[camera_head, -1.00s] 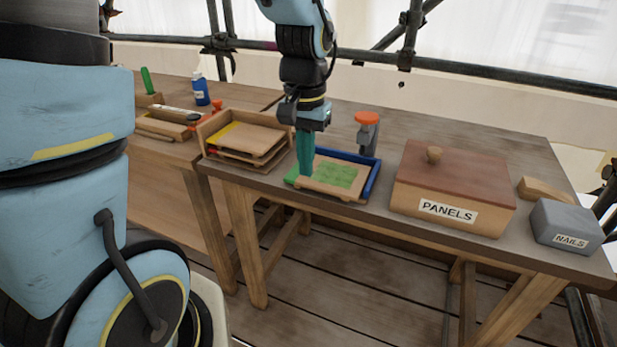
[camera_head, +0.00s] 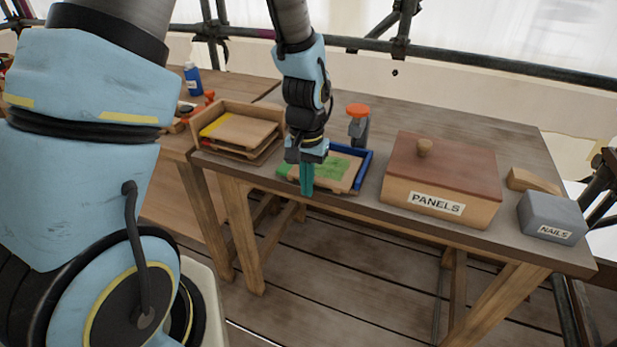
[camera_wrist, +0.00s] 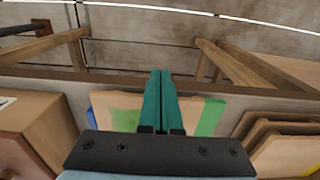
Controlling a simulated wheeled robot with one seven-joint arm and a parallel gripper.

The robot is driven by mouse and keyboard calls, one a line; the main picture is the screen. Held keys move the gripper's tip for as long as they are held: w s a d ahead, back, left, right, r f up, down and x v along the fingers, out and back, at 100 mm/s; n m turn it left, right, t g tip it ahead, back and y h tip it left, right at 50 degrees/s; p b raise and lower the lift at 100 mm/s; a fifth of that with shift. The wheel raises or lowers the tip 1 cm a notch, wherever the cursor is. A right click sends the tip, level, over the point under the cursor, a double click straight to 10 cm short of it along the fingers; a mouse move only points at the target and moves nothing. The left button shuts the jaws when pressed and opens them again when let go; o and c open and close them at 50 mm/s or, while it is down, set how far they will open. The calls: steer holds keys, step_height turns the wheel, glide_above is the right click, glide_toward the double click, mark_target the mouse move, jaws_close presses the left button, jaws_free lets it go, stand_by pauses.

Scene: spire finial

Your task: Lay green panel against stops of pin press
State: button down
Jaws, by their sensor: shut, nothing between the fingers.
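The green panel (camera_head: 337,167), wood-coloured with green areas, lies flat in the pin press. Blue stops (camera_head: 366,166) run along the press's back and right side, and an orange-topped post (camera_head: 358,112) stands behind. I cannot tell whether the panel touches the stops. In the wrist view, the panel (camera_wrist: 210,116) shows a green strip on the right, and a blue stop (camera_wrist: 92,118) shows at the left. My gripper (camera_head: 306,191) has teal fingers together and empty, at the press's front left. In the wrist view the fingers (camera_wrist: 161,74) hide the panel's middle.
A wooden tray (camera_head: 225,107) with stacked boards, one yellow-edged, stands left of the press. A lidded PANELS box (camera_head: 440,178) stands to its right, then a grey NAILS box (camera_head: 552,218). The bench's front edge is close to my fingers. Bare bench lies behind the PANELS box.

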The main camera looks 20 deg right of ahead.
mark_target(317, 172)
steer(key=shift+w+d, duration=0.3)
steer(key=shift+w, duration=0.05)
steer(key=w+d, duration=0.1)
steer(key=w, duration=0.1)
steer(key=w+d, duration=0.1)
steer(key=d, duration=0.1)
steer(key=shift+w+d, duration=0.2)
steer(key=shift+w, duration=0.15)
steer(key=shift+s+a, duration=0.1)
